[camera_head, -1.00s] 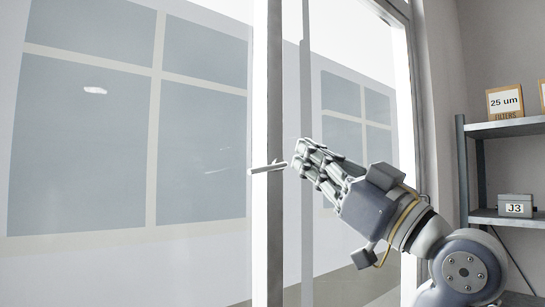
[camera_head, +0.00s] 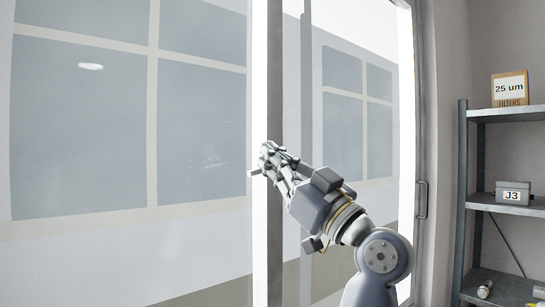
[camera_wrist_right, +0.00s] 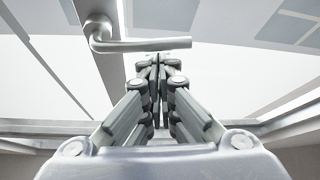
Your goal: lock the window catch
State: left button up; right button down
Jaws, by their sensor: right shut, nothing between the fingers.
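The window catch is a silver lever (camera_wrist_right: 140,45) on the window's upright frame. In the right wrist view its arm points right, roughly level, just beyond my fingertips. In the head view only a short end of the catch (camera_head: 254,173) shows at the left edge of the white upright (camera_head: 266,230); my fingers hide the rest. My right gripper (camera_head: 268,150) is shut and empty, its tips over the upright at the catch. In the wrist view the shut fingertips (camera_wrist_right: 158,62) lie just below the lever; whether they touch it I cannot tell. My left gripper is not in view.
Large glass panes lie on both sides of the upright. A second frame with a vertical pull handle (camera_head: 421,200) stands to the right.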

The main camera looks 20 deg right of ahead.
jog(key=shift+f, duration=0.1)
dwell(0.3)
jog(key=shift+f+n+y+b, duration=0.15)
jog(key=shift+n+y+b, duration=0.15)
jog(key=shift+n+b, duration=0.2)
jog(key=shift+f+n+g+b, duration=0.25)
jog(key=shift+n+g+b, duration=0.15)
jog(key=shift+n+b, duration=0.15)
jog(key=d+f+n+g+y+b, duration=0.1)
jog(key=d+f+n+g, duration=0.1)
jog(key=n, duration=0.6)
jog(key=w+d+f+n+g+y+b, duration=0.1)
jog(key=f+n+g, duration=0.3)
jog(key=n, duration=0.5)
jog(key=d+g+y, duration=0.1)
jog(key=g, duration=0.1)
jog(key=shift+w+d+g+b, duration=0.25)
jog(key=shift+w+g+b, duration=0.05)
jog(key=shift+g+b, duration=0.1)
jog(key=shift+f+n, duration=0.15)
jog(key=shift+n, duration=0.1)
